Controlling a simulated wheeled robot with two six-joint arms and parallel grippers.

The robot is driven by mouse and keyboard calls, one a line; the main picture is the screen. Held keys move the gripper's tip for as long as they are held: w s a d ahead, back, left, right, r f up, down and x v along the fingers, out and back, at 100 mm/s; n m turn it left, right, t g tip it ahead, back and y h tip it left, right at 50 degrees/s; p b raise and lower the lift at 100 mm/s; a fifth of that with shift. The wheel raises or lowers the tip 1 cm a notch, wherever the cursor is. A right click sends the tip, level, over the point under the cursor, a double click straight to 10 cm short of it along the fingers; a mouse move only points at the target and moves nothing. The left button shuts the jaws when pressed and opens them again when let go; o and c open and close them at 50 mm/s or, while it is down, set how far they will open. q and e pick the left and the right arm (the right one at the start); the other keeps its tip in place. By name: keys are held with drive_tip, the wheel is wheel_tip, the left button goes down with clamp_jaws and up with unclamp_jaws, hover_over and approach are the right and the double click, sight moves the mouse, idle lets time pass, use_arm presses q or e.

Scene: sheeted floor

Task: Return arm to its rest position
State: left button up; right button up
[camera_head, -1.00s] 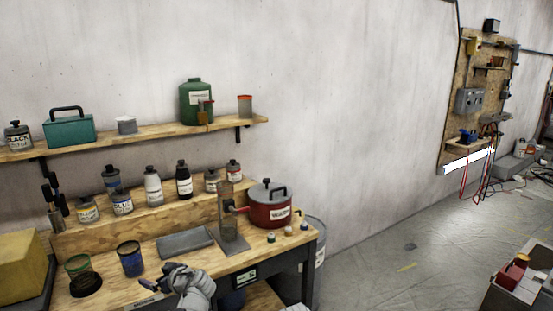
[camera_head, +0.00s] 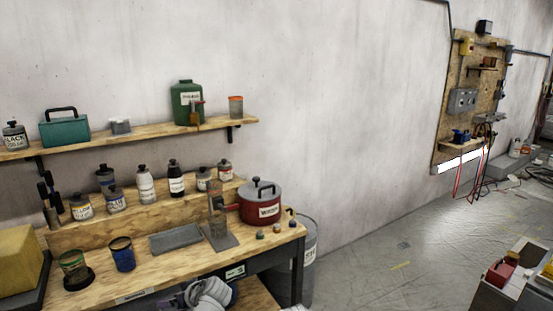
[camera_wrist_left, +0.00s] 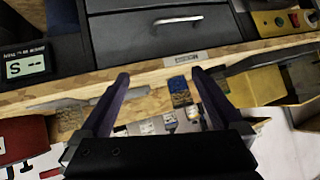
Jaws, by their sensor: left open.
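My left gripper (camera_head: 178,300) shows at the bottom edge of the head view, low in front of the workbench's front edge, partly cut off by the frame. In the left wrist view its two dark fingers (camera_wrist_left: 160,77) are spread apart with nothing held between them. Beyond the fingers is a wooden bench edge with a small label, and a dark drawer (camera_wrist_left: 178,28) with a silver handle. My right gripper is not in view.
The wooden workbench (camera_head: 105,287) holds a red pot (camera_head: 261,207), a blue can (camera_head: 122,256), a green can (camera_head: 73,263) and a grey flat slab (camera_head: 176,238). Bottles and a shelf stand behind. A grey drum (camera_head: 309,245) stands right of the bench. Open floor lies further right.

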use_arm(q)
drive_tip(key=s+d+f+m+g+h, duration=0.3)
drive_tip(key=s+d+m, duration=0.3)
drive_tip(key=s+d, duration=0.3)
drive_tip(key=s+d+f+m+g+h+p, duration=0.1)
drive_tip(key=s+d+f+m+g+h, duration=0.2)
drive_tip(key=s+d, duration=0.6)
drive_tip(key=d+f+m+h, duration=0.1)
drive_tip(key=d+m, duration=0.1)
drive_tip(key=d, duration=0.2)
drive_tip(key=shift+d+f+m, duration=0.15)
drive_tip(key=shift+f+m, duration=0.05)
drive_tip(key=shift+m, duration=0.2)
